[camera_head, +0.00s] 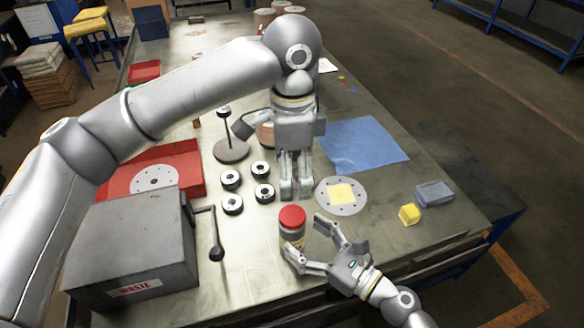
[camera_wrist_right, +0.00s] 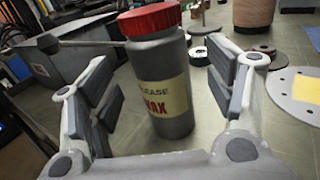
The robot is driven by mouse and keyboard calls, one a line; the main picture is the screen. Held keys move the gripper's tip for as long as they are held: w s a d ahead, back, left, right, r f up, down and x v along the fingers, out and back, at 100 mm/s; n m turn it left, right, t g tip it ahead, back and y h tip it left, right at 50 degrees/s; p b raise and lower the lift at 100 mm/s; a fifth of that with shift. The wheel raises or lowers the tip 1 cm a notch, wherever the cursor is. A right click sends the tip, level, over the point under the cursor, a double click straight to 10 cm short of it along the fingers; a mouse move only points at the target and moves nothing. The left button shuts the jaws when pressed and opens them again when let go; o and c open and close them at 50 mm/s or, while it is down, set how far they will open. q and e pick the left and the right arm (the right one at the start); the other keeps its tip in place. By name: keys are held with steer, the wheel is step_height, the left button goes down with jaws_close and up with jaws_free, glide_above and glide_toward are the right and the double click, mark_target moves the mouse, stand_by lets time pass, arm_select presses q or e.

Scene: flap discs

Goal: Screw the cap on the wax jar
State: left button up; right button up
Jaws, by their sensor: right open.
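The wax jar (camera_head: 292,242) is a grey cylinder with a cream label, standing upright on the table. Its red cap (camera_head: 292,217) sits on top; I cannot tell how tightly. In the right wrist view the jar (camera_wrist_right: 160,75) appears between the spread fingers, its label facing me, with the red cap (camera_wrist_right: 150,19) at the upper edge. My right gripper (camera_head: 318,244) is open at the jar's near right side, not closed on it. My left gripper (camera_head: 296,190) points down just behind the jar, apart from it; its fingers look close together, but their opening is unclear.
Several small black discs (camera_head: 231,180) lie left of my left gripper. A grey waste box (camera_head: 130,245) and a red tray (camera_head: 190,165) stand at left. A round plate with a yellow pad (camera_head: 326,198), a yellow block (camera_head: 410,214) and a blue cloth (camera_head: 365,145) lie right.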

steer(key=v, duration=0.7)
steer(key=shift+s+d, duration=0.2)
